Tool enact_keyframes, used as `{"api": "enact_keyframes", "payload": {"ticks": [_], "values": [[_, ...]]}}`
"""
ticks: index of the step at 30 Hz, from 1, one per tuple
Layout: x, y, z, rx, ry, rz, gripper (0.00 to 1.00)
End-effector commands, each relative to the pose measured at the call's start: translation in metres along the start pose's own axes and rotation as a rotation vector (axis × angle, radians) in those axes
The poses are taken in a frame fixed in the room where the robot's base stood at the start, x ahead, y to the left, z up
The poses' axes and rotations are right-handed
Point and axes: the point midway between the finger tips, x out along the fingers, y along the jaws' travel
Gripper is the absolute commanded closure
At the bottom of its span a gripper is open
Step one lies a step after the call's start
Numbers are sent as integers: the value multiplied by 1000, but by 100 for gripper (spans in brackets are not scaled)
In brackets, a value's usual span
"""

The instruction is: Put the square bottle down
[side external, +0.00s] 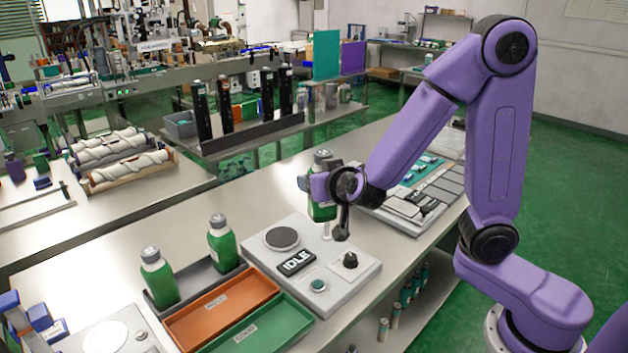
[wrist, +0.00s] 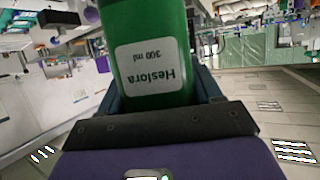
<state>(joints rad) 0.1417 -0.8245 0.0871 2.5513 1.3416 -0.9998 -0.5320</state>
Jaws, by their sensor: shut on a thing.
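My gripper (side external: 316,188) is shut on a green bottle with a grey cap (side external: 323,156), which I take to be the square bottle. In the side view the bottle is upright, partly hidden by the gripper, and seems raised near the back right of the grey station (side external: 345,290). In the wrist view the bottle (wrist: 147,45) sits between the fingers, its white label reading "Heslora 300 ml" upside down. The station has a dark round pad (side external: 282,238), an IDLE display (side external: 296,262), a black knob and a teal button. Nothing stands on the pad.
Two similar green bottles (side external: 159,277) (side external: 222,244) stand in a dark tray (side external: 190,292) at the left. An orange tray (side external: 222,308) and a green tray (side external: 262,328) lie in front. Panels with keys and teal parts (side external: 425,200) lie right of the station.

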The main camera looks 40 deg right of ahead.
Motion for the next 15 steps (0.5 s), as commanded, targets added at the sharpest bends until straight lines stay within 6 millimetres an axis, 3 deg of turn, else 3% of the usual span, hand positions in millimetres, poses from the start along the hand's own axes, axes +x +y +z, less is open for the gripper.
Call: {"api": "enact_keyframes", "payload": {"ticks": [11,15], "values": [[-9,4,-1,0,0,-1,87],[-9,-3,1,-14,0,-29,87]]}}
